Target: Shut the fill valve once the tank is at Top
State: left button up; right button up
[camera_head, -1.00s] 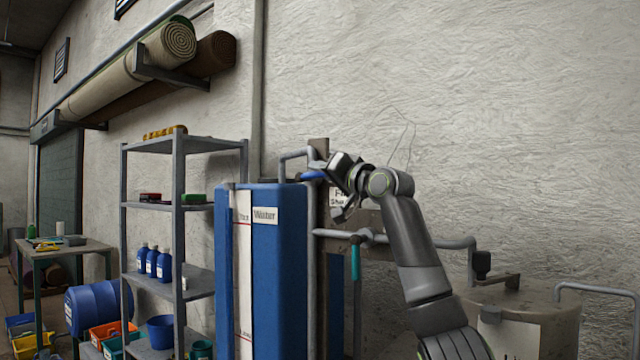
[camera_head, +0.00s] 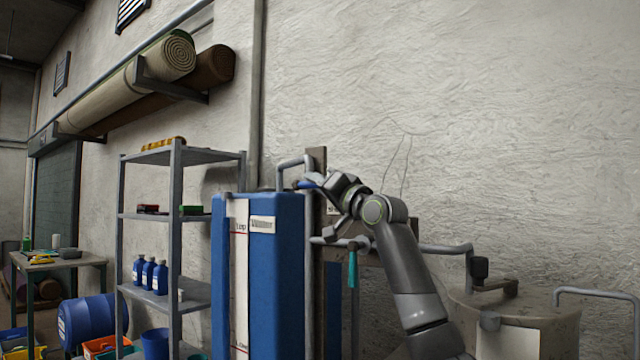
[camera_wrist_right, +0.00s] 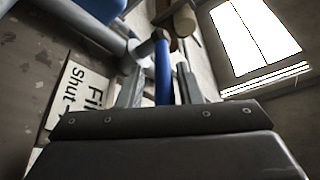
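The blue water tank (camera_head: 276,280) stands left of my right arm. Its pale sight strip (camera_head: 239,290) has a red line at Top and another mark near the bottom; I cannot make out the water level. The fill valve's blue lever (camera_head: 308,184) is beside the pipe at the tank's top right. My right gripper (camera_head: 325,190) is at this lever. In the right wrist view the blue lever (camera_wrist_right: 162,72) lies between the two open fingers (camera_wrist_right: 160,88), with a gap visible on each side. A partly hidden "Fill ... Shut" sign (camera_wrist_right: 78,92) is to the left. My left gripper is out of view.
A lower pipe with a teal lever (camera_head: 352,268) is below my right gripper. A grey shelf (camera_head: 170,220) with bottles stands left of the tank. A round, lidded container (camera_head: 540,310) is at the lower right.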

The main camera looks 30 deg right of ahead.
jog(key=shift+o, duration=0.3)
jog(key=shift+s+r, duration=0.1)
jog(key=shift+r, duration=0.1)
